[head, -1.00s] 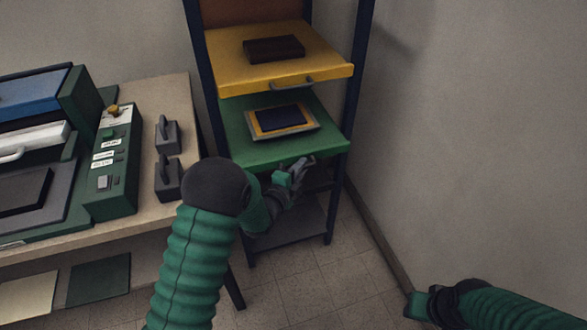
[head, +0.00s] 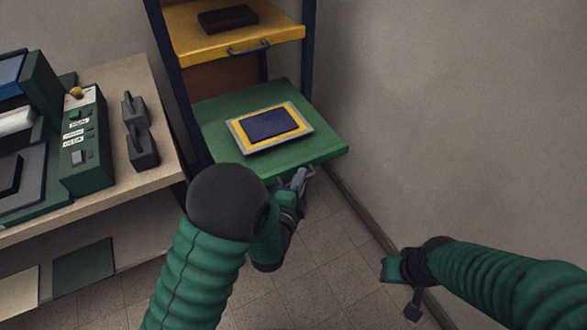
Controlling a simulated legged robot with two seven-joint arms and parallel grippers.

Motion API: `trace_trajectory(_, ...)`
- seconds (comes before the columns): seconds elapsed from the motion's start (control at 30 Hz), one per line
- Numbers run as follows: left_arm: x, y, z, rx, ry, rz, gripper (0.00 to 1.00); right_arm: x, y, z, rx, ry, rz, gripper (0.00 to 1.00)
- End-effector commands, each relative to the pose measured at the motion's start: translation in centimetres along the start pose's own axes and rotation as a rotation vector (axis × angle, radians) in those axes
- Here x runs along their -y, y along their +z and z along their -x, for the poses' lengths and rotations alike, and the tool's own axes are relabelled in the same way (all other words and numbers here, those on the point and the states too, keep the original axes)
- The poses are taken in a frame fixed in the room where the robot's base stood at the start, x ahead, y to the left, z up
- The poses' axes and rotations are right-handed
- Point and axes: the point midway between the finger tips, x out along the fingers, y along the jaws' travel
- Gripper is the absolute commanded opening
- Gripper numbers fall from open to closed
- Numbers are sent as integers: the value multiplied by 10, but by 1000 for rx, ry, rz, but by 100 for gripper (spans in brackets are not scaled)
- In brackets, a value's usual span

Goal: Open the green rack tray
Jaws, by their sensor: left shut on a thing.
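The green rack tray (head: 226,122) is slid out of the dark blue rack toward me, well past the yellow tray above it. A grey-framed yellow panel with a dark blue book-like piece (head: 270,125) lies flat on it. My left gripper (head: 302,176) is at the tray's front edge, right of its middle, and is shut on the tray's handle, which is mostly hidden by the gripper. My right gripper (head: 390,268) is low at the right, away from the rack; its fingers are too unclear to read.
The yellow tray (head: 195,50) with a dark brown block (head: 228,18) sits above, pushed further in. A workbench (head: 150,95) with a green control box (head: 85,150) stands at the left. A bare wall (head: 450,110) is at the right. Floor is clear in front.

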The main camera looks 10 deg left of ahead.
Motion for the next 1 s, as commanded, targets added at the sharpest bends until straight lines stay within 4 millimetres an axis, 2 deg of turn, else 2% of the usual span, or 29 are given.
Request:
trace_trajectory(0.1,-5,-5,5,-2,9,-1,0,0,0,0,0,0,0,36)
trace_trajectory(0.5,-5,-7,7,-1,9,0,0,0,0,0,0,0,0,36)
trace_trajectory(0.53,-5,-7,6,-1,9,0,15,0,0,0,0,0,0,36)
trace_trajectory(0.6,-5,-6,6,-1,8,0,22,0,0,0,0,0,0,36)
trace_trajectory(0.87,-2,-7,9,-1,3,0,22,0,0,0,0,0,0,36)
trace_trajectory(1.0,-2,-7,29,-2,6,-1,22,0,-1,4,0,0,0,36)
